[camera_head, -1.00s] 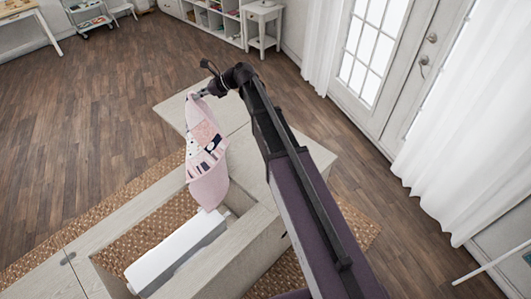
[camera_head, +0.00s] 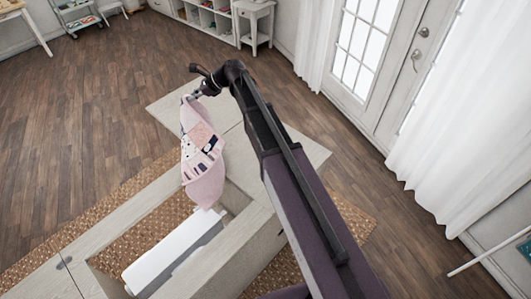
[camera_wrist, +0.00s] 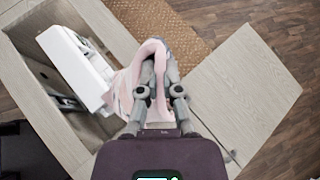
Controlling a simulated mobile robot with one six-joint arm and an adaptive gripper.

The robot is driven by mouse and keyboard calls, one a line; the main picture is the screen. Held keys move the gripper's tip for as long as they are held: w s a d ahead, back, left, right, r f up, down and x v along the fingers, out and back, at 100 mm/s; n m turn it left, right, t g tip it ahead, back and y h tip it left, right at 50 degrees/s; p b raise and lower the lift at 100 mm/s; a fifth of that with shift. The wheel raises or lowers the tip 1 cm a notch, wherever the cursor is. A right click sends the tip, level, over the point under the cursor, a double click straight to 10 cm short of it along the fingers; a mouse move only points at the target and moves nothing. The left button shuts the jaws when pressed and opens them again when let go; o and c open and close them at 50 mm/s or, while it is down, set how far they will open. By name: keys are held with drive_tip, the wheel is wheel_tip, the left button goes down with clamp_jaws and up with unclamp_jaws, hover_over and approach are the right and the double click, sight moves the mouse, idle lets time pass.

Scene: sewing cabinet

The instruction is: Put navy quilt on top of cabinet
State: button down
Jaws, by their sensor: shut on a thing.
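A pink patchwork quilt (camera_head: 203,160) with navy and white patches hangs from my gripper (camera_head: 191,97) in the head view. My gripper is shut on its upper end. In the wrist view the fingers (camera_wrist: 158,62) are closed with pink cloth (camera_wrist: 124,92) around them. The cabinet (camera_head: 240,250) is pale wood, with a flat panel (camera_head: 168,108) at its far end that also shows in the wrist view (camera_wrist: 245,95). The quilt hangs over the cabinet near the opening's far end. I cannot tell whether its lower tip touches anything.
A white sewing machine (camera_head: 172,250) sits in the cabinet's opening, just below the quilt's tip. A woven rug (camera_head: 120,205) lies under the cabinet. White curtains (camera_head: 450,140) and a glazed door (camera_head: 366,45) stand on the right. The wood floor (camera_head: 90,110) is clear on the left.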

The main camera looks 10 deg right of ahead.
drive_tip(key=w+d+f+n+h+p, duration=0.1)
drive_tip(key=d+f+n+h+p, duration=0.15)
drive_tip(key=d+n+h, duration=0.6)
drive_tip(key=d+f+n+h+p, duration=0.1)
drive_tip(key=d+n+h+p, duration=0.3)
drive_tip(key=n, duration=0.8)
drive_tip(key=w+d+r+n+h+p, duration=0.1)
drive_tip(key=d+r+n+h+p, duration=0.2)
drive_tip(key=d+r+n+h, duration=0.8)
drive_tip(key=shift+w+d+r+n, duration=0.35)
drive_tip(key=shift+d+r+n, duration=0.4)
drive_tip(key=shift+r+n, duration=1.85)
drive_tip(key=shift+f+n, duration=0.55)
drive_tip(key=shift+f, duration=0.15)
wheel_tip(320, 180, down, 10)
drive_tip(key=b, duration=0.9)
drive_tip(key=shift+b, duration=0.4)
